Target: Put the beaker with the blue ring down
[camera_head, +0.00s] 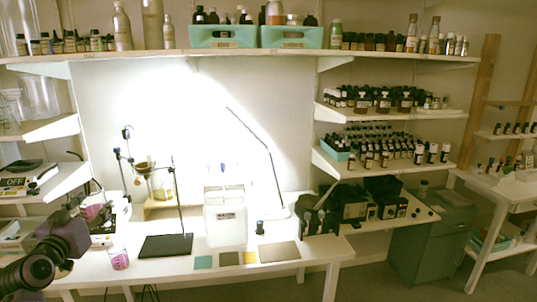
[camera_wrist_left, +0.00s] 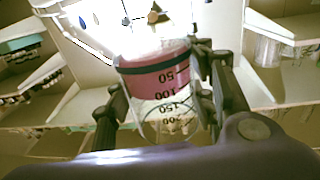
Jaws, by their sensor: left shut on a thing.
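My left gripper (camera_head: 88,217) is at the lower left in the head view, beside the left end of the white bench. It is shut on a clear beaker with pink liquid (camera_head: 97,211). In the left wrist view the held beaker (camera_wrist_left: 157,84) sits between the two dark fingers. A second beaker with pink-purple contents (camera_head: 119,260) stands on the bench near the front edge, to the right of my arm. Its ring colour is too small to tell. My right gripper is not in view.
The white bench (camera_head: 200,285) carries a black stand base (camera_head: 166,246), a white jug (camera_head: 225,220) and a teal mat (camera_head: 203,262), with a dark, a yellow and a brown mat (camera_head: 280,252) to its right. A lamp arm (camera_head: 272,170) rises behind.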

